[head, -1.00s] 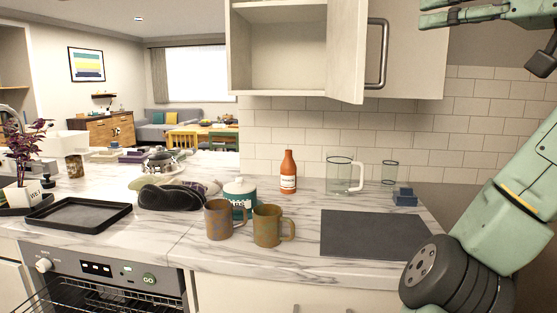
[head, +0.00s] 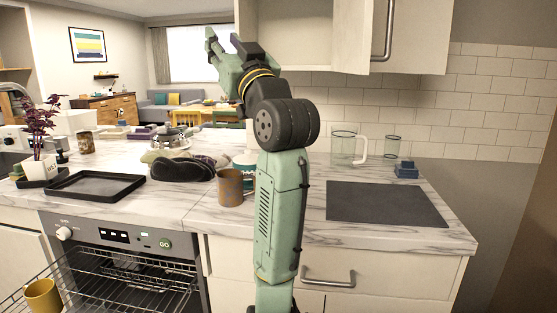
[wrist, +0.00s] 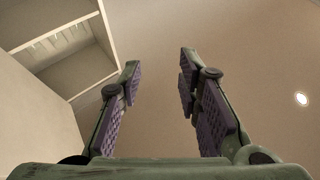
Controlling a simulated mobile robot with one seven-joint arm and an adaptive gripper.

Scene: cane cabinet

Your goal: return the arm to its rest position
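My arm stands upright in the middle of the head view, in front of the counter. My gripper (head: 224,42) is at its upper end, pointing up, left of the open wall cabinet (head: 293,35). In the wrist view my gripper (wrist: 160,68) shows its two purple-padded fingers wide apart, with nothing between them. Behind it are the plain ceiling (wrist: 235,60) and, at the upper left, the open cabinet (wrist: 65,45). My arm hides part of the counter, including most of a teal-and-white jar (head: 243,160).
The open cabinet door (head: 370,35) sticks out right of my arm. The oven (head: 120,240) is open with its rack (head: 120,278) out, a yellow mug (head: 42,298) on it. A brown mug (head: 229,187), glass pitcher (head: 343,147) and dark board (head: 385,203) are on the counter.

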